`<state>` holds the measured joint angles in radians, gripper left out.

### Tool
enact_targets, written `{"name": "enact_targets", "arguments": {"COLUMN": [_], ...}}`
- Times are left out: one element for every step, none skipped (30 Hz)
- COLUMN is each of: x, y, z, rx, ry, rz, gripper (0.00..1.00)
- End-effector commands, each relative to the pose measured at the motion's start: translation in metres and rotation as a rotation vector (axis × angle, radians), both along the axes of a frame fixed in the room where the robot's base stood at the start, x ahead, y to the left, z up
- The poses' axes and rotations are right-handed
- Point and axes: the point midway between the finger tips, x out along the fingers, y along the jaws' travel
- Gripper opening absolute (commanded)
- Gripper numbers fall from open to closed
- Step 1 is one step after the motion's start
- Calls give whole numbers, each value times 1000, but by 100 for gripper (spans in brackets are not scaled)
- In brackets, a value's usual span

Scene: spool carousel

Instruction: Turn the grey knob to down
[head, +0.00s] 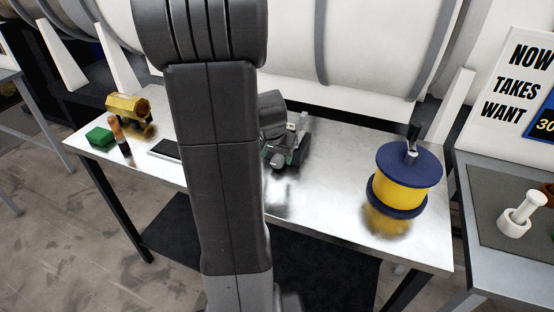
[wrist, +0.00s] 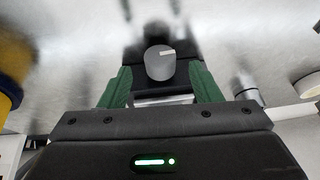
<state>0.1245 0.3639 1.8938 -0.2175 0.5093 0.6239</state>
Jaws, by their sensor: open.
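The grey knob (wrist: 160,63) shows in the wrist view on a dark block, with a short pale mark near the top of its face. My gripper (wrist: 162,85) is open, its two green fingers apart on the left and right of the knob's lower side. I see no clear contact between the fingers and the knob. In the head view my gripper (head: 285,154) is low over the middle of the metal table, partly hidden by my arm. The knob's dark block is mostly hidden there.
A yellow spool with blue flanges (head: 408,169) stands on the metal table (head: 335,205) to the right. A gold hexagonal piece (head: 128,107), a green block (head: 99,136) and an orange-black cylinder (head: 119,134) are at the left. A white mortar (head: 514,222) is on the right-hand table.

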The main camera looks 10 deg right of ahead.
Motion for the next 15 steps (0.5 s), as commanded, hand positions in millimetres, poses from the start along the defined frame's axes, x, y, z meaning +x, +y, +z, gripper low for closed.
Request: {"name": "enact_targets", "arguments": {"x": [2,3,5,6,7,9,10,10,11,11,12,12,12,12,12], "y": [-1,-2,-3,-3,-3,-4,-4,-4,-5,-5,-5,-5,-5,-5,-5], "z": [-8,-12,-16,-19,-21,-24,-26,-28,-30,-31,-32,-32,-33,-33,-33], "rx": [1,1,1,1,1,1,0,0,0,1,1,1,1,0,0], "ry": [4,4,3,3,3,2,2,2,2,1,1,1,1,0,0], "rz": [0,-1,-1,-1,-1,-1,0,0,0,0,0,0,0,0,0], "gripper": [57,57,57,57,57,57,57,57,57,57,57,57,57,57,57]}}
